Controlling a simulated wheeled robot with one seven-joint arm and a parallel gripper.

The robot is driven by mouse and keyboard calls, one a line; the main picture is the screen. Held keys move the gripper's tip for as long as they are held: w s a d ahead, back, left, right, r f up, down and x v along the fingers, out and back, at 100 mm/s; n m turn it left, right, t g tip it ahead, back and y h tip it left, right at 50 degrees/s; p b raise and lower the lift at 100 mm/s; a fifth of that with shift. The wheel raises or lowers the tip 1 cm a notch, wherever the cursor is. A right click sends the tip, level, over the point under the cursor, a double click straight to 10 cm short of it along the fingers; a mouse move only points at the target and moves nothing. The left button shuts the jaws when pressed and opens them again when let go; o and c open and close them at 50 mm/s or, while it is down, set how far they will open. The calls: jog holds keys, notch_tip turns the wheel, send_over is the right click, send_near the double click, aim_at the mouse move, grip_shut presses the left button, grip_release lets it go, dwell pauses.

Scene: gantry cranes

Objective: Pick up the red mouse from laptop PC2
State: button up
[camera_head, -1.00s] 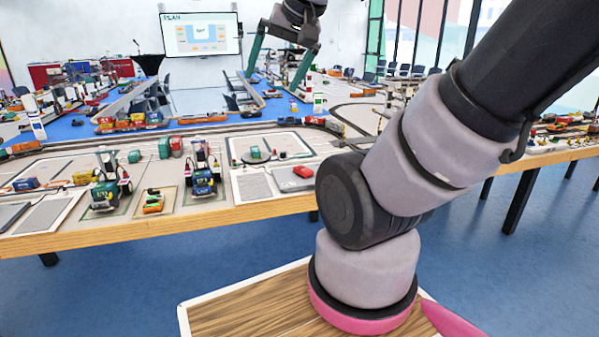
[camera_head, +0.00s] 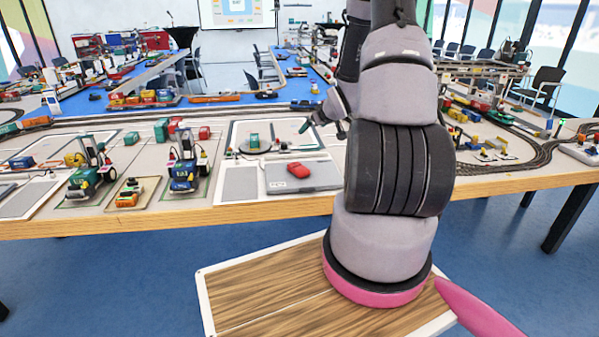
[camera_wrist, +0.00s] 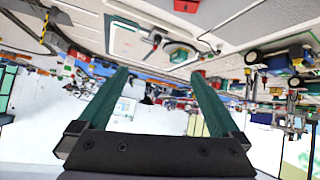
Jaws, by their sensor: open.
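The red mouse (camera_head: 298,170) lies on the grey laptop PC2 (camera_head: 325,178) at the front edge of the table in the head view. My gripper (camera_head: 308,127) shows small there, left of my arm, above and behind the laptop and apart from the mouse. In the wrist view, which looks upside down, my gripper (camera_wrist: 160,74) has its two green fingers spread with nothing between them. A red piece at the top edge of the wrist view (camera_wrist: 187,5) may be the mouse, but it is cut off.
A blue vehicle model (camera_head: 184,174) and a green one (camera_head: 88,178) stand left of the laptop. A grey pad (camera_head: 239,185) lies beside it. Curved tracks (camera_head: 520,150) run at the right. My arm hides the table right of the laptop.

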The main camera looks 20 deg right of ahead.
notch_tip(320, 180, down, 8)
jog(key=t+y, duration=0.2)
jog(key=t, duration=0.1)
send_near(301, 168)
jog(key=shift+w+d+n, duration=0.25)
jog(key=shift+w+n, duration=0.05)
jog(key=shift+w, duration=0.25)
jog(key=shift+w+a+f, duration=0.1)
jog(key=shift+a+f, duration=0.05)
jog(key=x, duration=1)
jog(key=shift+w+a+f, duration=0.15)
jog(key=shift+a+f, duration=0.05)
jog(key=shift+a, duration=0.05)
jog(key=shift+y, duration=0.3)
jog(key=c, duration=1.3)
